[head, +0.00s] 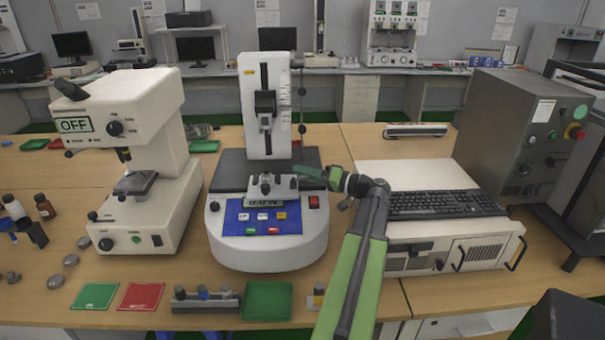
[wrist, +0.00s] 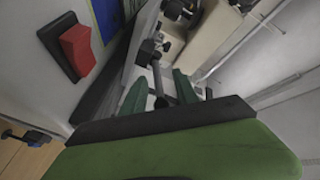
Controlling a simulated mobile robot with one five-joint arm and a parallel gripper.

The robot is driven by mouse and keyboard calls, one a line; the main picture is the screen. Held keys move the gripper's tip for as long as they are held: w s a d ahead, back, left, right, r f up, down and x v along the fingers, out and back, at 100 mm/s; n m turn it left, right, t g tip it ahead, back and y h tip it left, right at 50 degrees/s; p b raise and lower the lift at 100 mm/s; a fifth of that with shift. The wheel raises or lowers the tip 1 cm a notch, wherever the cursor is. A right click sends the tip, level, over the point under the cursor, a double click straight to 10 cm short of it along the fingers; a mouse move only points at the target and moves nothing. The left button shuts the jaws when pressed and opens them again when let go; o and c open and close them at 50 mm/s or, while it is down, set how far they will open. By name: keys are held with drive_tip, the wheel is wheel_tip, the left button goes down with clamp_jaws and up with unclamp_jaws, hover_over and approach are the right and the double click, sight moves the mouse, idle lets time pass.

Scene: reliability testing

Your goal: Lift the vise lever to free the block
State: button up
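The vise (head: 265,187) is a small grey metal clamp on the front of the white test machine (head: 268,250), below its upright column. The lever (wrist: 157,80) shows in the wrist view as a thin dark rod with a black knob at its far end. My gripper (head: 300,175) reaches in from the right, its green fingers close to the vise's right side. In the wrist view my gripper (wrist: 160,82) is open, with one green finger on each side of the rod and gaps visible between. I cannot make out the block clearly.
A red switch (wrist: 77,48) and blue button panel (head: 262,217) sit on the machine beside my gripper. A keyboard (head: 445,204) on a white case stands right. A white tester (head: 150,120) marked OFF stands left. Green and red mats (head: 142,296) lie in front.

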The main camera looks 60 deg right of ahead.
drive_tip(key=shift+w, duration=0.3)
clamp_jaws()
idle(1.3)
